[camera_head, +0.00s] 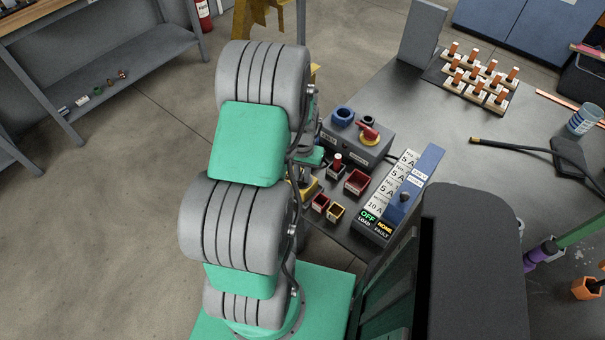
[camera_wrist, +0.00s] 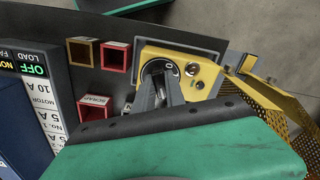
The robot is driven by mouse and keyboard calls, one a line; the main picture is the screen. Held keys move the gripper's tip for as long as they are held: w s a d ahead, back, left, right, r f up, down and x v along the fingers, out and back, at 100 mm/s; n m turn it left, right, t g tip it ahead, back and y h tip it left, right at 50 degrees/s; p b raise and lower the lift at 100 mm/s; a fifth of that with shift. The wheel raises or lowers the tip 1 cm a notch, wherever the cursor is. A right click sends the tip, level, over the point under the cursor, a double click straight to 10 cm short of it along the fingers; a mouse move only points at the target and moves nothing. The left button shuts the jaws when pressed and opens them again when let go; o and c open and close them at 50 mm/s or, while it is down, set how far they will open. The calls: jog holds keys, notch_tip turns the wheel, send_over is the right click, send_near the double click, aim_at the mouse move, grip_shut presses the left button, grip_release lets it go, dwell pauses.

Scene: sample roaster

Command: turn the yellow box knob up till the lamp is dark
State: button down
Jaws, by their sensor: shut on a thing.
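The yellow box (camera_wrist: 206,72) is near the top middle of the wrist view. In the head view only a bit of the yellow box (camera_head: 309,187) shows beside my arm. Its dark round knob (camera_wrist: 157,67) has a 0 mark beside it. My gripper (camera_wrist: 160,84) is shut on the knob, and its fingers hide much of it. Two small round fittings (camera_wrist: 195,77) are on the box face right of the knob; I cannot tell whether a lamp is lit. My arm hides the gripper's fingers in the head view.
Red and yellow open bins (camera_wrist: 116,58) stand close to the box. A grey box with a red-and-yellow switch (camera_head: 368,133) and a panel reading OFF (camera_head: 369,216) are on the bench nearby. Perforated yellow metal (camera_wrist: 262,98) lies close on the right of the wrist view.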

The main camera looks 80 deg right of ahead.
aim_at(302, 175)
dwell(0.4)
jog(key=c, duration=1.4)
grip_release()
notch_tip(302, 175, up, 8)
jog(key=shift+f+b, duration=0.1)
jog(key=shift+b, duration=0.2)
